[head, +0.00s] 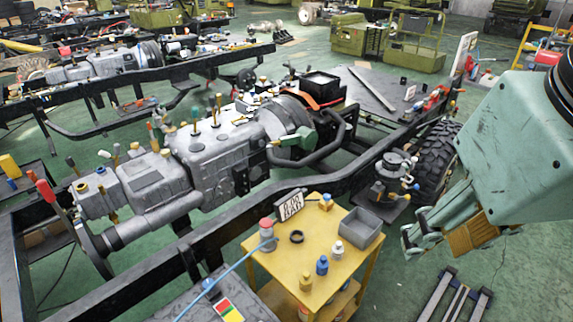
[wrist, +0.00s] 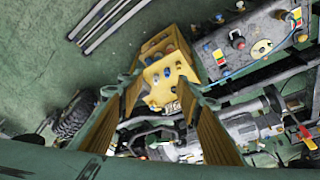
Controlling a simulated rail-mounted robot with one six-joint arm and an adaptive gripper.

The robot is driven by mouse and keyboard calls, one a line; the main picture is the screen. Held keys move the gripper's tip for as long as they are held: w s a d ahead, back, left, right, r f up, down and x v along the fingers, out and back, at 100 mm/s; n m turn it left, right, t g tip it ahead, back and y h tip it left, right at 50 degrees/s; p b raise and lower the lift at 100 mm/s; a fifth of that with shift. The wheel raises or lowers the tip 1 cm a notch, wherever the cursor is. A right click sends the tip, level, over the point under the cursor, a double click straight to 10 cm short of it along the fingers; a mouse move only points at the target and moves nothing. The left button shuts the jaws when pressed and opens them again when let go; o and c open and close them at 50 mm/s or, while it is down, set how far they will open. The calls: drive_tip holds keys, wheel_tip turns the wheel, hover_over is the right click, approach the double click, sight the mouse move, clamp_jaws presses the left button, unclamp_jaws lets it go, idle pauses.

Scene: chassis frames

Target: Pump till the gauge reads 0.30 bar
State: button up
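A white display (head: 290,206) with large black digits stands tilted at the back edge of a yellow table (head: 333,270). It may be the gauge; its digits are too small to read surely. A red-topped white cylinder (head: 267,232) stands on the table's left side, and a thin blue hose (head: 222,273) passes by or joins it. I cannot tell which part is the pump. My gripper (head: 432,240) is right of the table, apart from it. In the wrist view my gripper (wrist: 160,85) has its two tan-padded fingers spread with nothing held; the yellow table shows beyond them.
The table also holds a grey bin (head: 361,228), a black ring (head: 297,237) and small blue, white and yellow-capped pieces. A dark chassis rail (head: 350,182) runs behind it. A wheel (head: 436,160) stands behind my gripper.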

drive_tip(key=shift+c, duration=0.3)
clamp_jaws()
idle(1.1)
